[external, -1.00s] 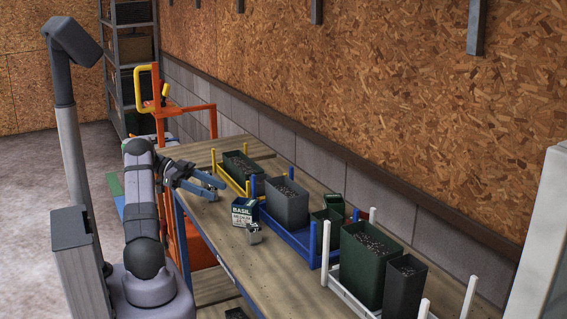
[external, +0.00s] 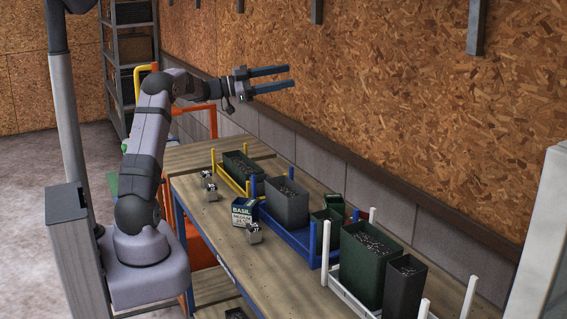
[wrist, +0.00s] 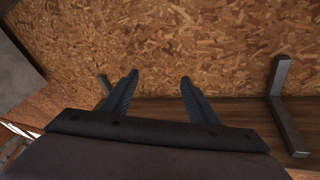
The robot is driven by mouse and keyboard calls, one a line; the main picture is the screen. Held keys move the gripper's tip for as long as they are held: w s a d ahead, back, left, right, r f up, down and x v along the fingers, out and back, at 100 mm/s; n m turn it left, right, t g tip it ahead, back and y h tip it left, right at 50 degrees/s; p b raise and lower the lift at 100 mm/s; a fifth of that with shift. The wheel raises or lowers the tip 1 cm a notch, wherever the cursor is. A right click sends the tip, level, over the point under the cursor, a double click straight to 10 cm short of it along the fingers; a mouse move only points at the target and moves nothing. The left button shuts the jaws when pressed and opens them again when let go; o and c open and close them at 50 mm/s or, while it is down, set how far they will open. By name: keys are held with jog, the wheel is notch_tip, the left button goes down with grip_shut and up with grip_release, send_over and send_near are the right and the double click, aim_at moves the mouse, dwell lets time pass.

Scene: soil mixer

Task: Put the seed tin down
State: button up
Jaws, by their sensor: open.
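The tin is not in the wrist view.
Small metal blocks lie on the bench, one beside the tin (external: 253,233) and others near the yellow-posted tray (external: 209,187). Yellow, blue (external: 300,238) and white (external: 352,300) trays hold soil-filled pots along the wall side. The bench's left front (external: 190,200) is bare.

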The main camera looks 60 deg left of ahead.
jog(key=a+r+n+y, duration=0.3)
jog(key=a+n+y, duration=0.5)
jog(key=a+y, duration=0.65)
jog(key=s+a+f+n+g+y, duration=0.25)
jog(key=s+a+f+g, duration=0.2)
jog(key=f, duration=0.25)
jog(key=s+a+f+n+g+y, duration=0.1)
jog(key=s+a+f+n+g, duration=0.3)
jog(key=f, duration=0.3)
jog(key=s+d+f+m+g+h, duration=0.2)
jog(key=s+d+f+g+h, duration=0.15)
jog(key=f, duration=0.35)
jog(key=s+d+f+m+g+h, duration=0.1)
jog(key=s+d+f+g+h, duration=0.15)
jog(key=d+f, duration=0.4)
jog(key=d+f+m+h, duration=0.1)
jog(key=d+m+h, duration=0.1)
jog(key=d+m, duration=0.1)
jog(key=s+d+f+m+h, duration=0.1)
jog(key=d+m+h, duration=0.2)
jog(key=d, duration=0.3)
jog(key=s+d+f+m+g+h, duration=0.1)
jog(key=d+m+h, duration=0.2)
jog(key=d, duration=0.2)
jog(key=shift+s+f+m, duration=0.2)
jog(key=shift+f+m, duration=0.05)
jog(key=shift+f, duration=0.05)
jog(key=shift+s+d+m, duration=0.15)
jog(key=shift+m, duration=0.95)
